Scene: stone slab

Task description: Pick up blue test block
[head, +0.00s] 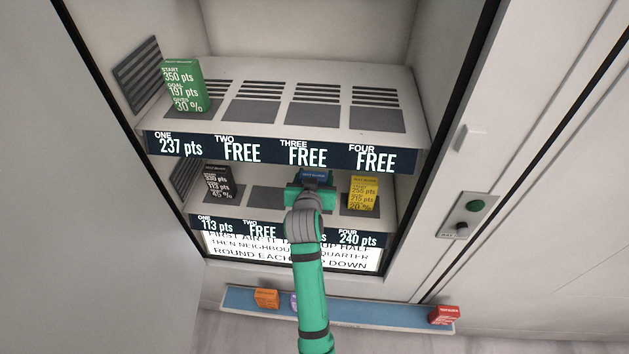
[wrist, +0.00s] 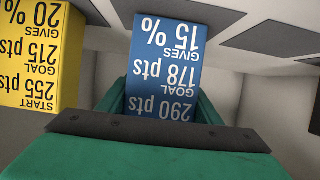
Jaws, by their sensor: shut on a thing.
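The blue test block (wrist: 163,65) is a box with white text reading 290 pts, goal 178 pts, gives 15 %, upside down in the wrist view. My gripper (wrist: 165,105) is shut on it, with a green finger on each side. In the head view my gripper (head: 310,190) is at the third place of the lower shelf, and only the top of the blue block (head: 316,175) shows above it. I cannot tell whether the block touches the shelf.
A yellow block (head: 363,192) stands close to the right of my gripper, a black block (head: 218,184) farther left. A green block (head: 185,86) stands on the upper shelf (head: 270,62). Orange (head: 266,298) and red (head: 443,315) blocks lie on the blue ledge (head: 375,313) below. Buttons (head: 475,205) are at right.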

